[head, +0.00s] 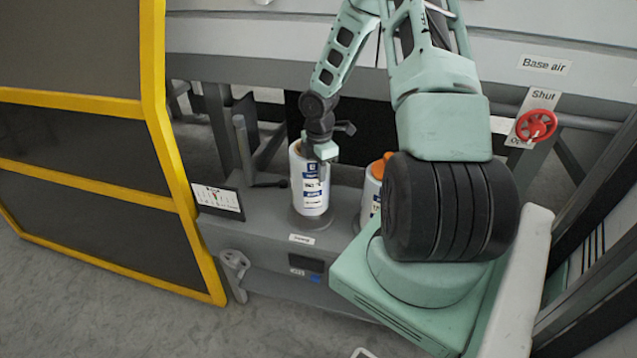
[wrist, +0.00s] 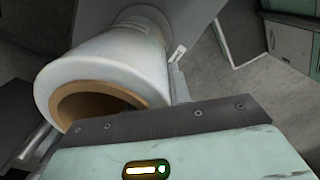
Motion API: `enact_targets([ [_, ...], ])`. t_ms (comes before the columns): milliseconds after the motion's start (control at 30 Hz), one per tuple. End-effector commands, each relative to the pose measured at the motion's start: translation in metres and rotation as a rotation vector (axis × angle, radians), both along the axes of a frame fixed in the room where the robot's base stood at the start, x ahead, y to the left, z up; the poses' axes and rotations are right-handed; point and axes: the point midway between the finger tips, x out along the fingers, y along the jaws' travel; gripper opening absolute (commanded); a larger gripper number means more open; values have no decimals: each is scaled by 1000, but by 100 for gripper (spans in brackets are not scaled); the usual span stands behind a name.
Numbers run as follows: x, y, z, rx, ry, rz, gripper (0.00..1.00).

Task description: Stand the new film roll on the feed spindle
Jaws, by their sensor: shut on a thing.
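A white film roll (head: 308,187) with blue printed labels stands upright over a dark round base on the grey machine deck in the head view. My gripper (head: 322,154) is at its upper rim, shut on it. In the wrist view the roll (wrist: 125,62) shows its brown cardboard core, with a dark opening; the gripper's fingertips are hidden there. I cannot tell whether the roll touches the base. A second roll (head: 370,192) with an orange top stands to the right, partly hidden by my arm. A bare grey upright post (head: 243,150) stands left; I cannot tell if it is the feed spindle.
A yellow-framed dark guard panel (head: 85,140) stands at the left. A red valve wheel (head: 536,125) is at the right. Open floor (head: 255,335) lies in front.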

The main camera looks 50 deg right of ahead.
Motion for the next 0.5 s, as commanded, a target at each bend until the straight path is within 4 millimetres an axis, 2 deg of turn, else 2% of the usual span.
enact_targets([
  [333, 1, 1, -35, 0, 0, 2, 0],
  [500, 1, 0, -37, -1, -3, 0, 0],
])
